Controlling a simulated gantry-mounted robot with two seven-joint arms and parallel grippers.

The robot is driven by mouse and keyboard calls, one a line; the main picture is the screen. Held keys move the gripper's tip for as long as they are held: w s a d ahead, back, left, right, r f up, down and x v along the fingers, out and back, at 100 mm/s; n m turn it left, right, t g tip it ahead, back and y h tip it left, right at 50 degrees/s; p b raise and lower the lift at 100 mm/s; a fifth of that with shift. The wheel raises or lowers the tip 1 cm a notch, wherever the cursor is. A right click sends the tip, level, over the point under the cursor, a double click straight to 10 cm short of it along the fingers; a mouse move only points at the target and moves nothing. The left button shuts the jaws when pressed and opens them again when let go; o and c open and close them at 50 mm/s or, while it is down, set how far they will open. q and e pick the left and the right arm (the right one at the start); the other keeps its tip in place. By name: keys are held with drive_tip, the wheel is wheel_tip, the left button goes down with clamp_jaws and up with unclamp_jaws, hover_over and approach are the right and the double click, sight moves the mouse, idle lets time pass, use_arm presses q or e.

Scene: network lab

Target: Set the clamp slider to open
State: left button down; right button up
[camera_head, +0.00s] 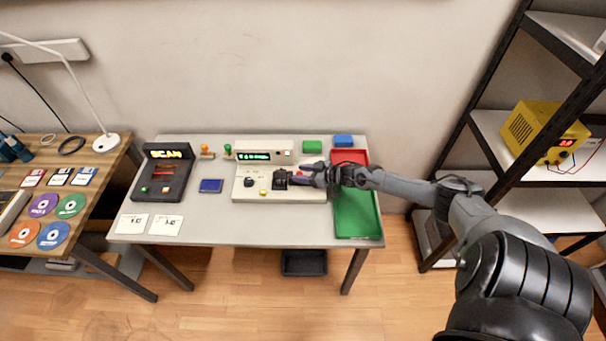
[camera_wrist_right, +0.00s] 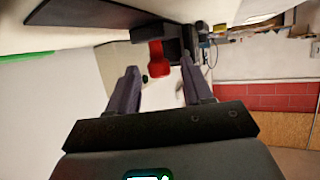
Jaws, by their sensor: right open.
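The beige device (camera_head: 262,194) stands in the middle of the grey table, with a lit green display and several small controls. A black block (camera_head: 281,178) on its deck looks like the clamp; I cannot make out its slider or setting in the head view. My right gripper (camera_head: 300,176) is just right of the block, low over the deck. In the right wrist view my right gripper (camera_wrist_right: 160,84) is open, its fingers apart with nothing between them. My left gripper is not in view.
A black scanner box (camera_head: 163,178) and a blue pad (camera_head: 211,186) are on the left. A green tray (camera_head: 357,215) and a red tray (camera_head: 350,157) are on the right, under my right arm. Green and blue blocks lie at the back. The front middle is clear.

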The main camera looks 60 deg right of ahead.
clamp_jaws()
idle(0.3)
